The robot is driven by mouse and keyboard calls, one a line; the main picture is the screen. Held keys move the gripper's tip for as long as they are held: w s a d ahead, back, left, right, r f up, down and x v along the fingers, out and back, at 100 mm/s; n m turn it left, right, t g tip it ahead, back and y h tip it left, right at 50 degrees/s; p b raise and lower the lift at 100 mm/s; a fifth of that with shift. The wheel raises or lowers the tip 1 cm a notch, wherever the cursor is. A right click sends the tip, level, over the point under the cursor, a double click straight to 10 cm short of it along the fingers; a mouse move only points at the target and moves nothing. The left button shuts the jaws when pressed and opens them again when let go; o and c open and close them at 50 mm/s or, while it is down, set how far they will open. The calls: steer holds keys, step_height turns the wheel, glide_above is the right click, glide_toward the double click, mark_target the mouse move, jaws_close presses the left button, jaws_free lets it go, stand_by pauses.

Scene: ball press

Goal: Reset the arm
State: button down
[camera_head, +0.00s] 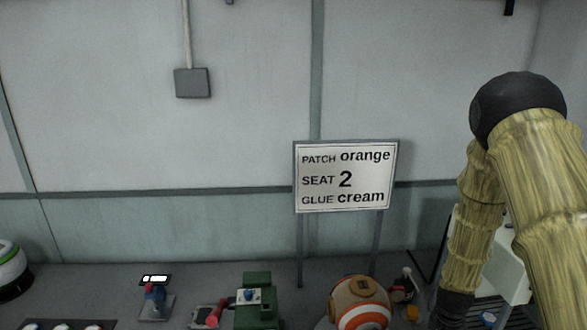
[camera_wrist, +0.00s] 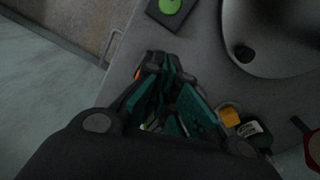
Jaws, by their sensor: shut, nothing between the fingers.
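My gripper (camera_wrist: 165,68) shows in the wrist view with its dark teal fingers together and nothing seen between them. It is over the edge of a grey table (camera_wrist: 205,62). In the head view my arm comes in at the right and bends downward; the gripper itself cannot be made out there. An orange and white ball (camera_head: 360,307) with a tan patch sits at the bottom middle, left of my arm. A green press-like machine (camera_head: 256,305) stands left of the ball.
A sign (camera_head: 345,176) reads patch orange, seat 2, glue cream. A blue and red-topped device (camera_head: 155,300) stands left. The wrist view shows a green button box (camera_wrist: 170,8), a large pale rounded thing (camera_wrist: 275,35), an orange block (camera_wrist: 229,116) and a dark bottle (camera_wrist: 252,132).

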steer(key=s+a+f+n, duration=0.35)
steer(key=s+f, duration=0.25)
steer(key=s, duration=0.2)
steer(key=s+a+f+n, duration=0.3)
steer(key=s+a+f, duration=0.25)
steer(key=s, duration=0.35)
steer(key=s+a+f+n+y, duration=0.15)
steer(key=s+a+n, duration=0.25)
steer(key=s, duration=0.5)
steer(key=s+a+f+n+h, duration=0.1)
steer(key=s+a+f+n, duration=0.15)
steer(key=s+a, duration=0.4)
step_height(320, 180, down, 11)
steer(key=s+d+b, duration=0.1)
steer(key=d+b, duration=0.1)
steer(key=b, duration=1)
steer(key=shift+s+n, duration=0.25)
steer(key=shift+n, duration=0.05)
steer(key=shift+d, duration=0.1)
